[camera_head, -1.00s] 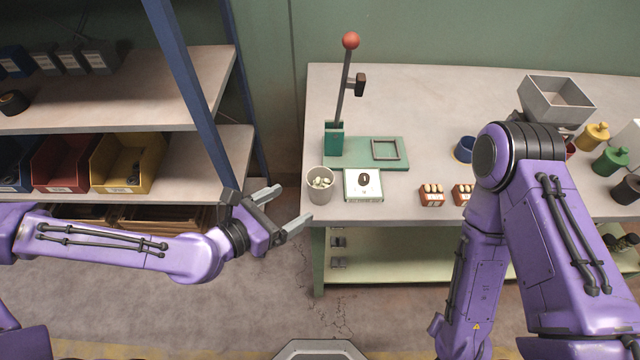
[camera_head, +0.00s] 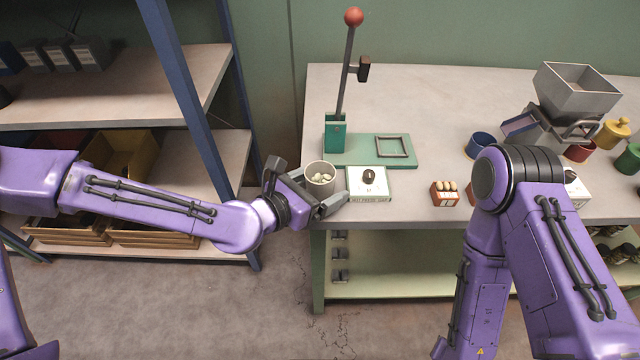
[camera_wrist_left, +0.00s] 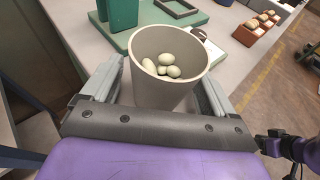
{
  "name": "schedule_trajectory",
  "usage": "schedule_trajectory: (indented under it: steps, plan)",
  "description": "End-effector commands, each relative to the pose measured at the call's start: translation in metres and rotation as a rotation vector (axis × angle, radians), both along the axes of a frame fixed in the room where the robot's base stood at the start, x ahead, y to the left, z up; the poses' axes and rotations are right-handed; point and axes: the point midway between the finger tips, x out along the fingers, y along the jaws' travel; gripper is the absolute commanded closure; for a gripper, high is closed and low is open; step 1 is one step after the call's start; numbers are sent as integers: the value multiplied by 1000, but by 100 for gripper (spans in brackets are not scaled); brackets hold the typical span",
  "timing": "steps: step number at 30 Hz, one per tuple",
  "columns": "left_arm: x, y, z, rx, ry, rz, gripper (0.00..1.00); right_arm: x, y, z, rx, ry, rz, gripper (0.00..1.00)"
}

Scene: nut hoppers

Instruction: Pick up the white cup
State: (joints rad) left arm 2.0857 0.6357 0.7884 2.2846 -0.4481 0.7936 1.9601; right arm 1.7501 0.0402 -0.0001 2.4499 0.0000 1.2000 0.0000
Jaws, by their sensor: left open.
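The white cup (camera_head: 320,176) stands upright at the front left corner of the workbench, with several pale nuts inside. My left gripper (camera_head: 326,192) is open at the cup, reaching in from the left. In the left wrist view the cup (camera_wrist_left: 166,85) sits between the two open fingers of the gripper (camera_wrist_left: 160,92), one on each side. I cannot tell whether either finger touches its wall.
Right of the cup is a white card box (camera_head: 369,184) with a dark nut picture. Behind it is a green press (camera_head: 366,150) with a red-knobbed lever. Small nut boxes (camera_head: 445,194) and a grey hopper (camera_head: 575,92) stand farther right. A shelf rack (camera_head: 190,75) is on the left.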

Motion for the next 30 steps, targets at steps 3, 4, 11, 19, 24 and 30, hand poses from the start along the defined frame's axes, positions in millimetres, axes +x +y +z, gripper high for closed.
schedule_trajectory:
  steps: [3,4,11,19,24,30]
  plan:
    - [0,0,0,0,0,0,29,0,0,0,0,0,0,57]
    - [0,0,0,0,0,0,38,0,0,0,0,0,0,57]
    - [0,0,0,1,0,0,69,0,0,0,0,0,0,57]
    - [0,0,9,1,-1,-1,69,0,0,2,0,0,0,57]
    - [-5,-4,41,-1,-4,-4,69,0,0,8,0,0,0,57]
    - [-42,-32,96,2,-6,-6,69,0,0,16,0,0,0,57]
